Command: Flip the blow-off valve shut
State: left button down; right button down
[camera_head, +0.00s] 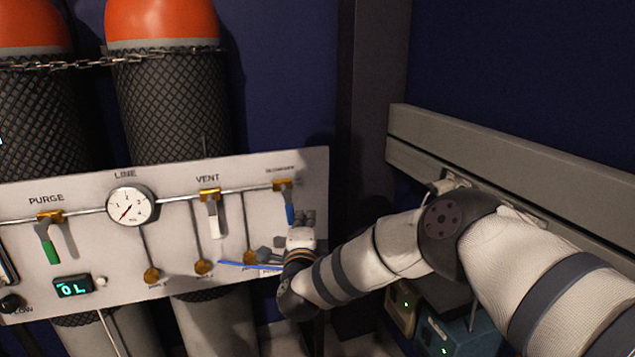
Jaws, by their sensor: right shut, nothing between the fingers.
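The valve at the right end of the panel's pipe has a brass body (283,187) and a blue handle (290,213) that hangs down, across the line of the pipe. The label above it is too small to read, so I cannot confirm that it is the blow-off valve. My right gripper (305,217) is shut and empty, just below and right of the blue handle. I cannot tell whether it touches the handle. My left gripper is not in view.
The white panel (100,255) also carries a purge valve with a green handle (49,247), a line gauge (130,206) and a vent valve with a white handle (213,220). Chained cylinders (165,100) stand behind. A grey rail (500,160) runs along the right wall.

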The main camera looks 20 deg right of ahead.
jog(key=shift+a+f+m, duration=0.15)
jog(key=shift+a+m, duration=0.1)
jog(key=shift+m, duration=0.15)
dwell(0.4)
